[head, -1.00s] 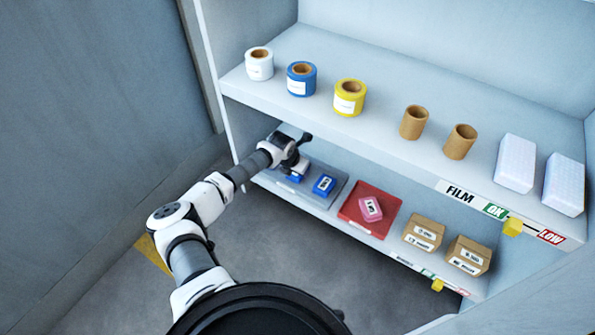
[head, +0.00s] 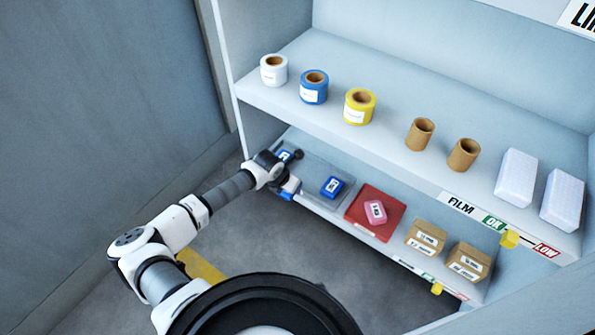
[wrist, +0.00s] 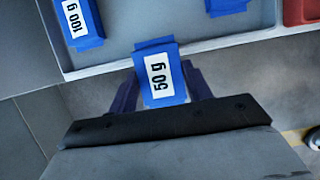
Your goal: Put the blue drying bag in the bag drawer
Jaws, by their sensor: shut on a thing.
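My gripper (head: 287,186) is at the front left edge of the lower shelf. In the wrist view its two dark fingers (wrist: 160,82) are shut on a blue drying bag (wrist: 160,72) labelled 50 g. The held bag also shows in the head view (head: 287,195), partly hidden by my gripper. A second blue bag (wrist: 78,18), labelled 100 g, lies on the grey tray (wrist: 120,18) at the left. A third blue bag (head: 332,187) lies on that tray's right side; its label is too small to read. I cannot make out a bag drawer.
A red tray (head: 365,225) with a pink bag (head: 375,211) lies right of the grey tray. Cardboard boxes (head: 426,238) stand further right. The upper shelf (head: 385,140) with film rolls is above. Open floor (head: 320,260) lies in front.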

